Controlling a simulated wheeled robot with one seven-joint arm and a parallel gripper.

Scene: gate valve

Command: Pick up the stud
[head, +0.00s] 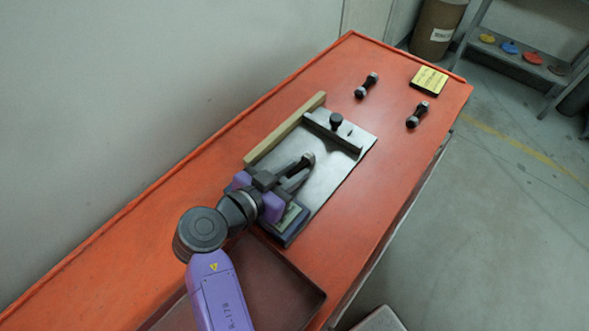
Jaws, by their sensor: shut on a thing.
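My gripper (293,174) reaches over the metal plate (338,172) on the orange bench. Its dark fingers are shut on a stud (308,159), a dark rod with a greyish end that sticks out past the fingers toward the upper right. The rest of this stud is hidden by the gripper, and I cannot tell whether it touches the plate. Two other dark studs with grey ends, a left one (367,85) and a right one (417,115), lie on the far part of the bench, apart from the gripper.
A black bar with a knob (336,121) crosses the plate's far end. A wooden strip (285,129) runs along its left side. A yellow-topped block (429,80) lies at the far right. A brown tray (308,296) is at the near end. A wall borders the left.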

